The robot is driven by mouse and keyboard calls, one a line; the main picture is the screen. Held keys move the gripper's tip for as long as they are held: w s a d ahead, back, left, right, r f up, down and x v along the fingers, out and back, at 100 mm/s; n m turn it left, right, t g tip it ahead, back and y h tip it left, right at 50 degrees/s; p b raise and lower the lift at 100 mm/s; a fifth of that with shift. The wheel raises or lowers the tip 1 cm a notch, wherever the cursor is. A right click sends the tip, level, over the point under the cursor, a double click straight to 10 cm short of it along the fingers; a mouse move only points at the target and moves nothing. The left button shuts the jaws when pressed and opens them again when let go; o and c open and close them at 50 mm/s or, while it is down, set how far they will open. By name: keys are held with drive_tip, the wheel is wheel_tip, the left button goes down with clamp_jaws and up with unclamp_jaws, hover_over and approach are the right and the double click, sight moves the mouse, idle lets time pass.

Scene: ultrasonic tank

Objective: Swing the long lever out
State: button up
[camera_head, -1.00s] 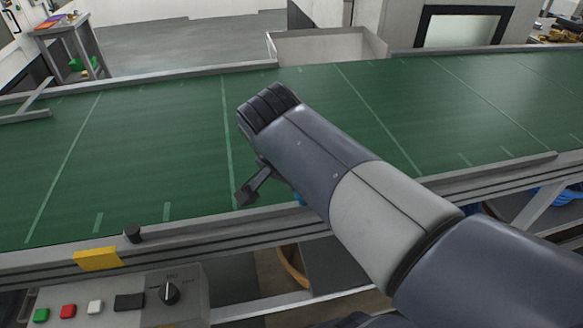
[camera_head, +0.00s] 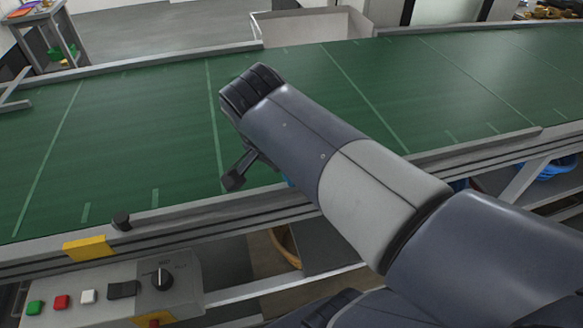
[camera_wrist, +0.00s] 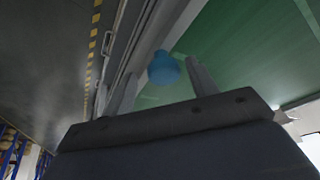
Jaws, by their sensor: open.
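No whole long lever can be made out in either view. A rounded blue piece (camera_wrist: 163,68) shows between the fingers of my gripper (camera_wrist: 161,72) in the wrist view, beside the conveyor's edge; I cannot tell whether it belongs to the lever. The fingers stand apart on either side of it, and contact cannot be told.
The green conveyor (camera_head: 120,130) runs across the view, with a near rail (camera_head: 200,212). A yellow block (camera_head: 87,247) and black knob (camera_head: 122,221) are on the rail.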

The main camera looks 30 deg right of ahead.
drive_tip(key=p+v, duration=0.1)
drive_tip(key=v, duration=0.9)
drive_tip(key=shift+a+r, duration=0.2)
drive_tip(key=shift+r, duration=0.1)
drive_tip(key=shift+s+f, duration=0.1)
drive_tip(key=b+x, duration=0.1)
drive_tip(key=x, duration=0.9)
drive_tip(key=shift+d+f, duration=0.2)
drive_tip(key=shift+f, duration=0.05)
drive_tip(key=shift+w+d+n, duration=0.15)
drive_tip(key=shift+w+n, duration=0.15)
drive_tip(key=shift+w, duration=0.6)
drive_tip(key=shift+s, duration=0.1)
